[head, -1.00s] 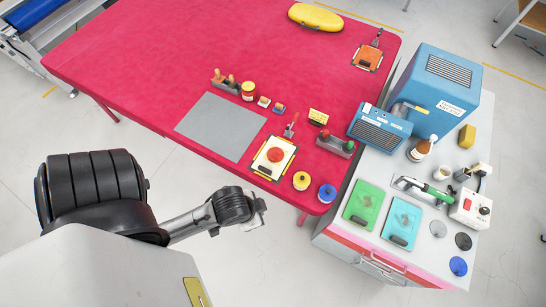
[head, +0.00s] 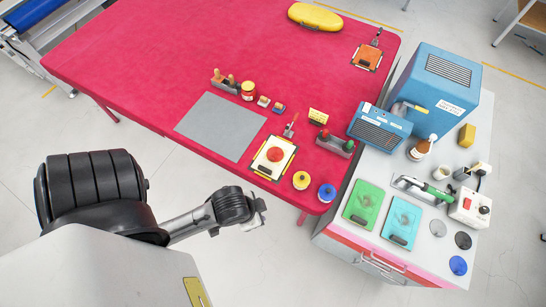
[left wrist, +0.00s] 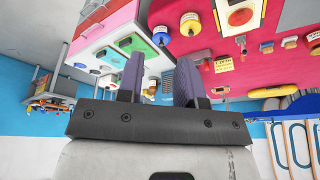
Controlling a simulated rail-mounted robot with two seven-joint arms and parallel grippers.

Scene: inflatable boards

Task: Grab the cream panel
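The cream panel (head: 264,164) lies flat near the front edge of the red table (head: 150,60), with a red round patch in its middle and yellow-and-black edging. In the left wrist view the cream panel (left wrist: 258,8) shows at the top, cut off by the frame edge. My left gripper (left wrist: 158,72) is open and empty, its two dark fingers apart. In the head view my left arm ends in front of the table, short of the panel, and its fingers cannot be made out. My right gripper is in neither view.
A yellow disc (head: 301,180) and a blue disc (head: 327,193) sit right of the panel. A clamp-like red tool (head: 291,126) stands behind it, a grey mat (head: 210,128) lies left. Green (head: 363,205) and teal (head: 402,222) panels lie on the side cabinet.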

